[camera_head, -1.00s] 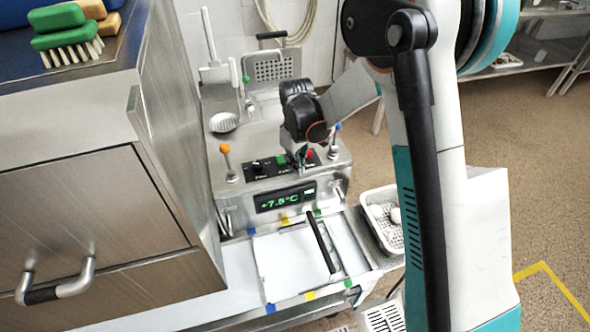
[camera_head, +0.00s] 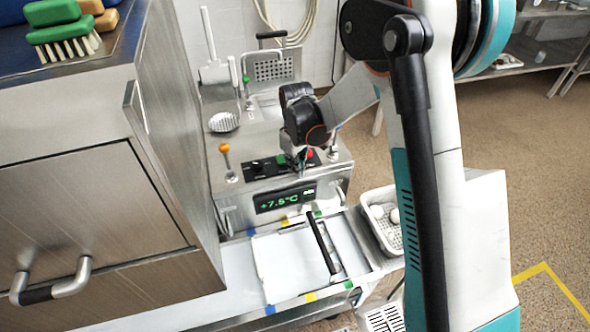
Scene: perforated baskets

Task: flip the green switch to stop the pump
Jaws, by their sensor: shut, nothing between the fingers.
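The switch panel (camera_head: 258,167) is a black strip on top of the steel machine, above its green-lit temperature display (camera_head: 285,199). My gripper (camera_head: 302,168) is shut and empty, pointing down at the right part of the panel, close to the switches. I cannot tell whether it touches one. A red knob (camera_head: 309,154) shows right beside the fingers. My wrist and fingers hide part of the panel.
An orange-tipped lever (camera_head: 225,158) stands left of the panel. A steel cabinet (camera_head: 90,200) fills the left side. A white tray with a black handle (camera_head: 322,245) lies in front of the machine. A white perforated basket (camera_head: 376,196) stands to the right.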

